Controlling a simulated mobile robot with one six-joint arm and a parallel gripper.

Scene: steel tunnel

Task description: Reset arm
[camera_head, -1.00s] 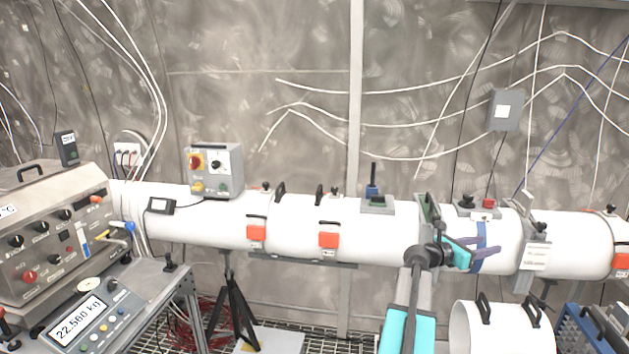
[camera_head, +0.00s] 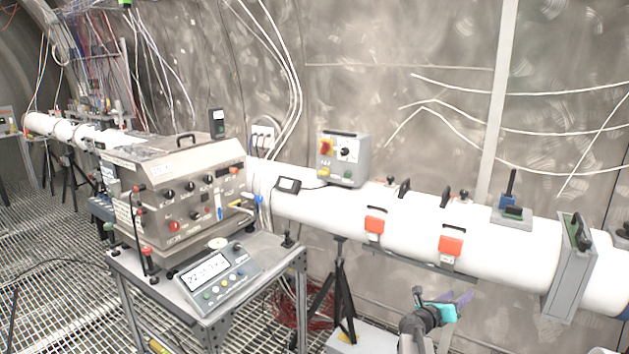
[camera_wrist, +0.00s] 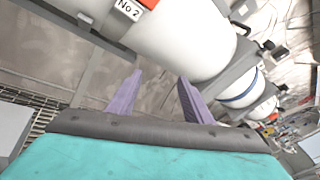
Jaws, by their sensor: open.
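My gripper (camera_head: 460,299) shows at the lower right of the head view, in front of and below the white pipe (camera_head: 400,215). In the wrist view its two purple fingers (camera_wrist: 157,98) stand apart with nothing between them. The white pipe (camera_wrist: 175,35) fills the top of the wrist view, with a "No 2" label near its upper edge. I see no contact between the fingers and the pipe. The rest of my arm is mostly cut off by the lower edge of the head view.
A steel control box (camera_head: 170,195) and a display unit (camera_head: 215,278) stand on a metal table (camera_head: 290,262) left of centre. A black tripod (camera_head: 338,300) stands under the pipe. Orange latches (camera_head: 452,246) and a grey flange (camera_head: 568,270) are on the pipe. Grating floor (camera_head: 45,260) is open at left.

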